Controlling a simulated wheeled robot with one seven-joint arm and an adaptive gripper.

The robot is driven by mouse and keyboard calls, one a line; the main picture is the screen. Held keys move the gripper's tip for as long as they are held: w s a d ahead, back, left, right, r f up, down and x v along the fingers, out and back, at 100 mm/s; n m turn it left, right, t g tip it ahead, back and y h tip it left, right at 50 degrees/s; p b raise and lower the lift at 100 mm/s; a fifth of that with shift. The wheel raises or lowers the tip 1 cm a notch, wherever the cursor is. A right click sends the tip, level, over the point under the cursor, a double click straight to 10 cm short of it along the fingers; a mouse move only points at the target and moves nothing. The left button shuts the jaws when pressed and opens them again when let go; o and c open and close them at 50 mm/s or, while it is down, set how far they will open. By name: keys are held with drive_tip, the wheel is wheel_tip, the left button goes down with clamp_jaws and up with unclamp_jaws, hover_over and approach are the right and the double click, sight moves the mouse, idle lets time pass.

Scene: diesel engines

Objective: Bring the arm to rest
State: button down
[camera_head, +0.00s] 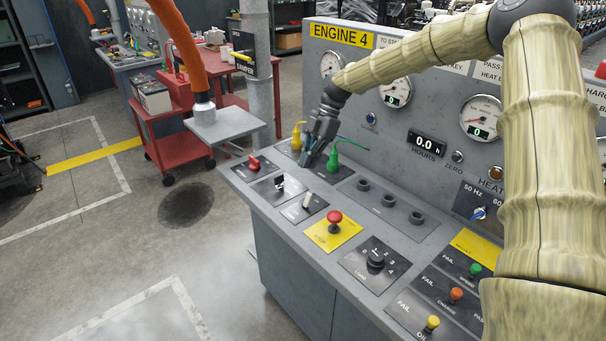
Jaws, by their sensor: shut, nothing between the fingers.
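My gripper (312,147) is at the end of my arm (433,52), which reaches in from the right in a tan ribbed cover. The gripper points down over the far left part of the grey control console (345,265). It is shut and empty. It is between a yellow plug (298,136) on its left and a green plug (333,160) on its right. I cannot tell whether it touches the panel or either plug.
The console carries a red knob (254,163), a red push button (335,218) and a black rotary knob (376,258). Gauges and the ENGINE 4 label (341,36) are on the upright panel behind. A red cart (168,125) stands at left. The floor in front is clear.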

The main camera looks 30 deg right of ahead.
drive_tip(key=shift+d+r, duration=0.1)
drive_tip(key=shift+d, duration=0.25)
drive_tip(key=shift+r, duration=0.1)
